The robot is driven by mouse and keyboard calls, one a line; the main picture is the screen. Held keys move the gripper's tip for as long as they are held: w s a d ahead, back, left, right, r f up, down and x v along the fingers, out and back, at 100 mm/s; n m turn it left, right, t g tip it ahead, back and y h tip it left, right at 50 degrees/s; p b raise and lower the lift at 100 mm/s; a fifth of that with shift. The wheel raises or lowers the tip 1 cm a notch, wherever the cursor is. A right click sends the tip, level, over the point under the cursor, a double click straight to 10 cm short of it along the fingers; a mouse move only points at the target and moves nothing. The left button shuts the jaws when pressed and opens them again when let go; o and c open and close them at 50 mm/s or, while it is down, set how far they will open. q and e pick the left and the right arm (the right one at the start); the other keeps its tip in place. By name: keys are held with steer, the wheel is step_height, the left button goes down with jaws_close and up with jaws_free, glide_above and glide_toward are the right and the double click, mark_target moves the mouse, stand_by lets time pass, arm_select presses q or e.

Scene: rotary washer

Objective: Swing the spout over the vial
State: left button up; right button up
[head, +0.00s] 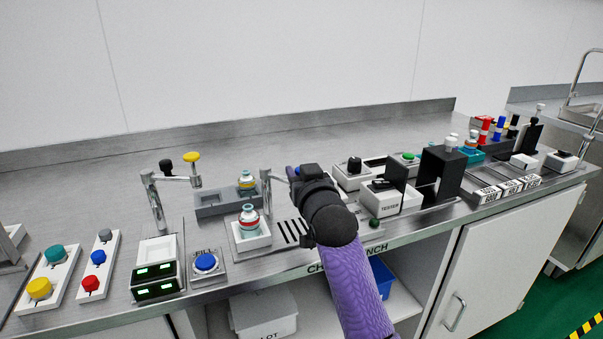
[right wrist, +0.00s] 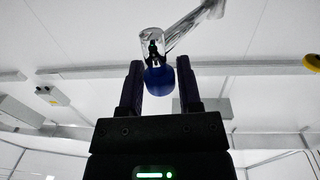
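The vial (head: 249,218), clear with a teal and red band, stands upright in a white holder (head: 251,242) left of my right arm. A chrome post (head: 267,190) stands behind it. The spout arm (head: 281,180) points right from this post toward my right gripper (head: 294,172), away from the vial. In the right wrist view, the chrome spout (right wrist: 178,32) carries a round blue knob (right wrist: 159,80). My dark gripper hides the spout end in the head view. My left gripper is not in view.
Another chrome spout with a yellow knob (head: 191,157) stands at left. A grey rack (head: 222,203) holds another vial. A blue fill button (head: 205,261) is in front. The tester (head: 388,203) and black stand (head: 440,172) are close on the right. The bench behind is clear.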

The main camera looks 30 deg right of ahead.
jaws_close()
stand_by(0.5)
stand_by(0.6)
